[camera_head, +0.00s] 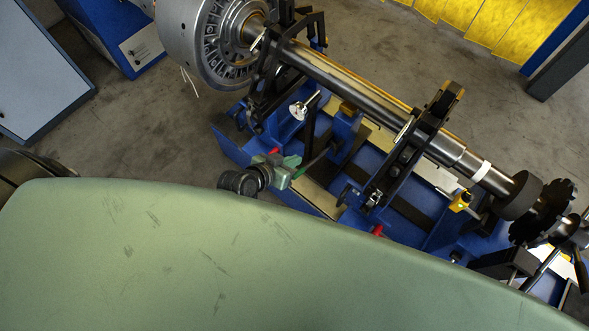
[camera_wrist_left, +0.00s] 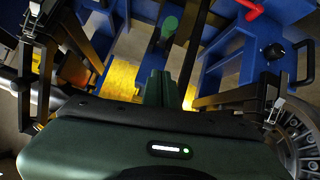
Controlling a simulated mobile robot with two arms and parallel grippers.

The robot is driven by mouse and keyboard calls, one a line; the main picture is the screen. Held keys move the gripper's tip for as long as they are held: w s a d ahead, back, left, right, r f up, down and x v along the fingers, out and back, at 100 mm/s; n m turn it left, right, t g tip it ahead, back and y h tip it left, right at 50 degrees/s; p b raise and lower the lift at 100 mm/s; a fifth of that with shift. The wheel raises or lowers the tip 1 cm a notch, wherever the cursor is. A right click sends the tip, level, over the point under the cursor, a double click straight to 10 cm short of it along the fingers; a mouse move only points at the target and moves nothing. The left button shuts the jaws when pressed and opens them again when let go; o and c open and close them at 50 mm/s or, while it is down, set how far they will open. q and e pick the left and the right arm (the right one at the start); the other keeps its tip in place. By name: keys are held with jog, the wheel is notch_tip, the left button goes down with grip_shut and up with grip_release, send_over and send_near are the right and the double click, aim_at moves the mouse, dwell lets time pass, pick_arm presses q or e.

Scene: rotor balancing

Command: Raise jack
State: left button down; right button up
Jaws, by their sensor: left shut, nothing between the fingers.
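My left gripper (camera_head: 296,165), green with a dark wrist, reaches over the near edge of the blue machine bed (camera_head: 228,147). In the left wrist view its fingers (camera_wrist_left: 158,88) are together with nothing between them. A dark lever with a green grip (camera_wrist_left: 168,27) lies just beyond the fingertips, apart from them in that view. I take it for the jack handle, but the jack's body is not clearly shown. My right gripper is not in view.
A long steel shaft (camera_head: 350,88) with a large rotor (camera_head: 215,40) rests across black supports (camera_head: 405,150) above the bed. Red handles (camera_head: 377,231) and a yellow part (camera_head: 461,200) sit along the bed. Grey floor (camera_head: 130,125) is open at left.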

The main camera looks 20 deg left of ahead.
pick_arm(q)
jog(key=f, duration=0.3)
jog(key=shift+d+f, duration=0.35)
jog(key=shift+s+f+b, duration=0.3)
jog(key=shift+s+f, duration=0.05)
jog(key=shift+f, duration=0.1)
